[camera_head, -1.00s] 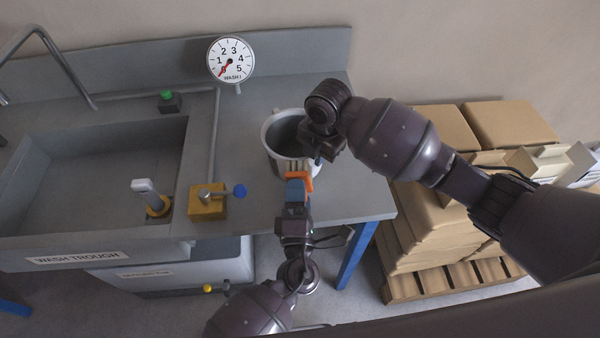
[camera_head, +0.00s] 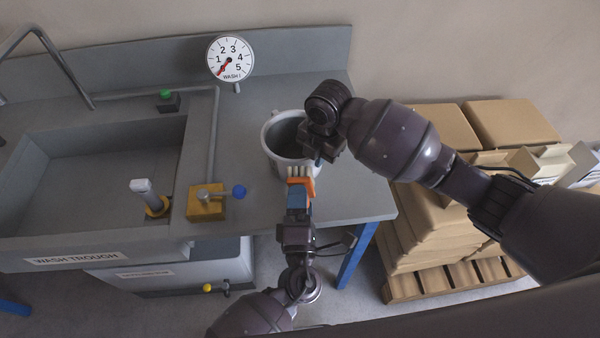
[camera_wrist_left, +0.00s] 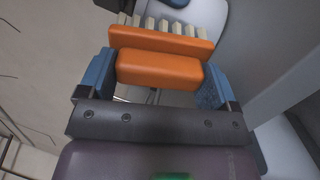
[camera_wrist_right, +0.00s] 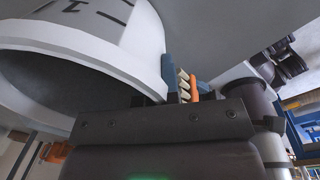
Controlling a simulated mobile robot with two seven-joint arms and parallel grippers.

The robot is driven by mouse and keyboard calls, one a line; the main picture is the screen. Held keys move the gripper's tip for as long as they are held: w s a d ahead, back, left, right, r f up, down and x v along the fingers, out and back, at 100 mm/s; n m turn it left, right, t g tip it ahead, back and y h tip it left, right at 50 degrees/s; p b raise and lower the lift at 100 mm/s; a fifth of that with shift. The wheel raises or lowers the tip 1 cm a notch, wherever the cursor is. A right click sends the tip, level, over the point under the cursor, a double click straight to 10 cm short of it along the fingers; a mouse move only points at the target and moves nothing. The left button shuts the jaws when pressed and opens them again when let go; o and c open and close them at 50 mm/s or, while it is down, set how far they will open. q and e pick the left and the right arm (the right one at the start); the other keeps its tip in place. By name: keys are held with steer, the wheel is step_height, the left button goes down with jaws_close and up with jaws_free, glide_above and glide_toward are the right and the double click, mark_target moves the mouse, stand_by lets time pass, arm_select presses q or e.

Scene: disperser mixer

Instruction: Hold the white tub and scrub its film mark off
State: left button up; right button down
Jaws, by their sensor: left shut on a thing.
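The white tub (camera_head: 270,138) stands upright on the bench, its open top facing up. It also shows in the right wrist view (camera_wrist_right: 75,40), with dark printed marks on its wall. My right gripper (camera_head: 321,152) is at the tub's right rim, with its jaws close together on the wall; one finger is hidden. My left gripper (camera_head: 299,196) is shut on an orange brush (camera_wrist_left: 160,68) with pale bristles. The bristles (camera_head: 299,172) point at the tub's front wall; I cannot tell whether they touch. I cannot make out the film mark.
The wash trough (camera_head: 95,180) lies left of the tub. A yellow valve block (camera_head: 207,203) with a blue knob sits between them. A dial (camera_head: 231,59) stands behind. Stacked cartons (camera_head: 440,215) on a pallet are at the right. The bench's front edge is close to my left gripper.

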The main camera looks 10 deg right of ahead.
steer(key=shift+d+f, duration=0.15)
steer(key=shift+f, duration=0.2)
steer(key=shift+r, duration=0.1)
arm_select(q)
steer(key=s+a+r, duration=0.1)
steer(key=s, duration=0.5)
steer(key=shift+s+r+g, duration=0.2)
steer(key=shift+r+g, duration=0.05)
steer(key=shift+g, duration=0.05)
arm_select(e)
steer(key=c, duration=1.7)
jaws_free()
steer(key=shift+w+r, duration=0.1)
arm_select(q)
steer(key=shift+r, duration=0.1)
arm_select(e)
steer(key=shift+r, duration=0.1)
arm_select(q)
steer(key=shift+w+r+p, duration=0.15)
steer(key=shift+r+p, duration=0.75)
steer(key=shift+r, duration=0.15)
arm_select(e)
steer(key=shift+r, duration=0.6)
arm_select(q)
steer(key=shift+f, duration=0.1)
